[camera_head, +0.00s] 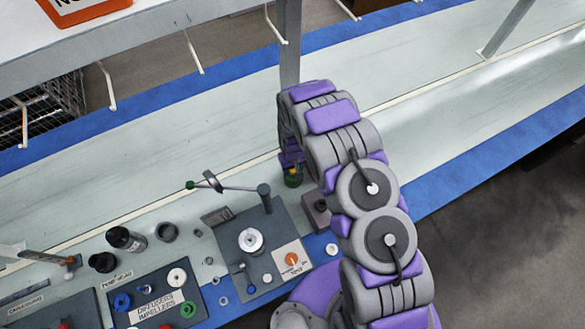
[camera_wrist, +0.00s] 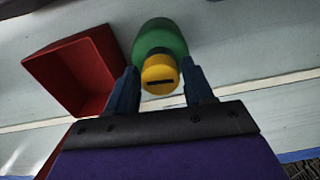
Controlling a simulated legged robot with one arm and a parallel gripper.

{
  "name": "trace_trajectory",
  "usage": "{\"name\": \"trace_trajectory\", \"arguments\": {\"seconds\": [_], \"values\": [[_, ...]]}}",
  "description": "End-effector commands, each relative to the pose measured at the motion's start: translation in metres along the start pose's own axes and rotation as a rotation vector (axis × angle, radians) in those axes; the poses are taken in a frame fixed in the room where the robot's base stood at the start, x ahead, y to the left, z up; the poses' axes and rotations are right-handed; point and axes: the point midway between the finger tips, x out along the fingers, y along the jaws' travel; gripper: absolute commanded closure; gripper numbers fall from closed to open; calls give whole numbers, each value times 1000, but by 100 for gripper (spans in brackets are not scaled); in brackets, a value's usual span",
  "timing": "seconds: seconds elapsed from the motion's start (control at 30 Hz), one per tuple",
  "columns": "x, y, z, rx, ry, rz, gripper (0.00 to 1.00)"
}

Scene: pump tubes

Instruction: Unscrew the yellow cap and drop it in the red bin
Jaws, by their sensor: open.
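The yellow cap (camera_wrist: 159,75) sits on the green bottle (camera_wrist: 160,40) in the wrist view, with a dark slot across its face. My gripper (camera_wrist: 159,70) is open, with one dark finger on each side of the cap. I cannot tell whether either finger touches it. The red bin (camera_wrist: 75,70) is open and lies just left of the bottle and the left finger. In the head view, the green bottle (camera_head: 293,180) shows below my gripper (camera_head: 291,163); the cap is hard to make out there.
A dark box (camera_head: 316,210) is partly hidden by my arm. A grey board (camera_head: 228,245) with a post and metal parts lies left of it. Black cylinders (camera_head: 127,240) and a parts tray (camera_head: 150,295) stand farther left. The bench behind the bottle is clear.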

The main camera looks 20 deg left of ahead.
Motion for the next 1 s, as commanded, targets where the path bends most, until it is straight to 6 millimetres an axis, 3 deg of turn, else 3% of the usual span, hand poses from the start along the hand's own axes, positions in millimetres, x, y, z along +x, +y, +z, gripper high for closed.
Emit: {"name": "trace_trajectory", "arguments": {"seconds": [1.0], "values": [[2, 3, 2, 814, 1, 1, 48]]}}
